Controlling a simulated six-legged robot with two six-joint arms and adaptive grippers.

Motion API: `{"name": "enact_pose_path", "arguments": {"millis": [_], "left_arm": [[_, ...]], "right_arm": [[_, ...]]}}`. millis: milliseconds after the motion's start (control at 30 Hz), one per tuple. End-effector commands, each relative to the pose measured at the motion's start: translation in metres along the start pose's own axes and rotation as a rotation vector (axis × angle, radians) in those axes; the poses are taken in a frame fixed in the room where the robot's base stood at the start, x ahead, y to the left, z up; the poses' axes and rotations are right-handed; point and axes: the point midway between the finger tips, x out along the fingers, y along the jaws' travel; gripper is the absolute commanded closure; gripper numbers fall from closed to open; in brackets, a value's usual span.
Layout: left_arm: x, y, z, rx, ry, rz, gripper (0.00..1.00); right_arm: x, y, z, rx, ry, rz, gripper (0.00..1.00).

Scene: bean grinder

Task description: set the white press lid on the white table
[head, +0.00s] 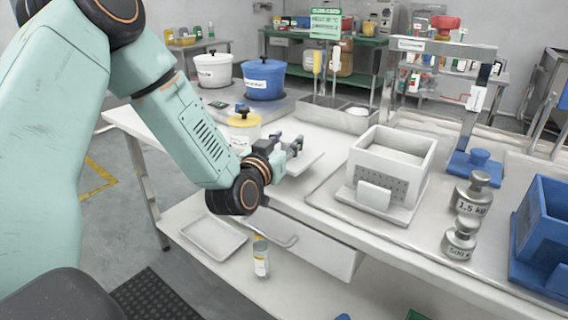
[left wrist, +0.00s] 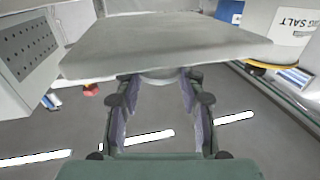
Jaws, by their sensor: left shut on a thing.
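The white press lid is a flat pale slab; it shows beside my left gripper in the head view (head: 308,163) and fills the upper middle of the left wrist view (left wrist: 165,42). My left gripper (head: 293,146) is shut on the lid's grip; its two fingers also show in the left wrist view (left wrist: 160,85). The lid is over the white table (head: 330,142), near its front edge, left of the white press box (head: 400,148). I cannot tell whether the lid touches the tabletop. My right gripper is not in view.
A yellow-banded pot (head: 244,133) stands just behind my left gripper, with a blue pot (head: 263,80) and a white pot (head: 213,70) beyond. A metal bin (head: 345,118) is behind the lid. Metal weights (head: 472,192) and a blue box (head: 545,230) stand at right.

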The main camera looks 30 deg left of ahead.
Motion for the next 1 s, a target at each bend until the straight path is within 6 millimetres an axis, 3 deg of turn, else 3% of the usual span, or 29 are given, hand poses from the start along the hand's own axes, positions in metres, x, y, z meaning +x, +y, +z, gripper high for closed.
{"name": "enact_pose_path", "arguments": {"millis": [333, 767, 800, 1000], "left_arm": [[0.000, -0.002, 0.038, 0.000, 0.002, -0.001, 0.98], [-0.001, -0.004, 0.042, 0.000, 0.004, -0.001, 0.98], [-0.001, -0.004, 0.042, -0.001, 0.002, -0.001, 0.60], [-0.001, -0.004, 0.042, -0.001, 0.002, -0.001, 0.43]], "right_arm": [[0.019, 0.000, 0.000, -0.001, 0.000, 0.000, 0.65], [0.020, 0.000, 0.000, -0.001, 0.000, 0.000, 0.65], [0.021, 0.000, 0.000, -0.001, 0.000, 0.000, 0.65], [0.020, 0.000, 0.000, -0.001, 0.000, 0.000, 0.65]]}}
